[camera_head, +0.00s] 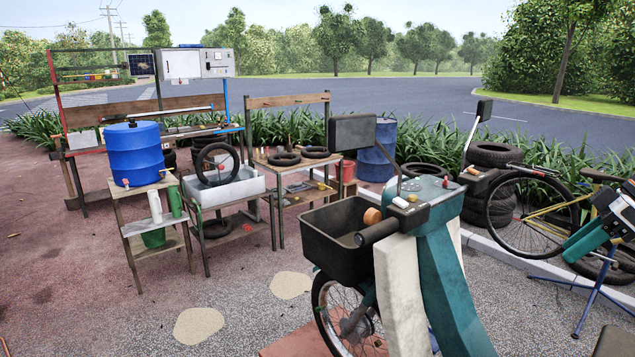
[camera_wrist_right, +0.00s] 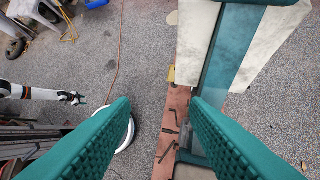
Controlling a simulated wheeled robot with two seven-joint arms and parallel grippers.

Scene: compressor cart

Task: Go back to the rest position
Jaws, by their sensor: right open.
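My right gripper (camera_head: 580,240) is at the right edge of the head view, teal-fingered on a white and dark arm. In the right wrist view its two teal fingers (camera_wrist_right: 160,112) stand wide apart with nothing between them. A small white and dark arm with a teal tip (camera_wrist_right: 80,100) at the left of the wrist view looks like my left arm. Its jaws are too small to read, and it does not show in the head view.
A bicycle (camera_head: 545,215) and blue stand (camera_head: 596,290) are at the right. Tables and a blue drum (camera_head: 133,153) stand at the left. Several tools (camera_wrist_right: 168,130) lie on the board (camera_wrist_right: 180,100).

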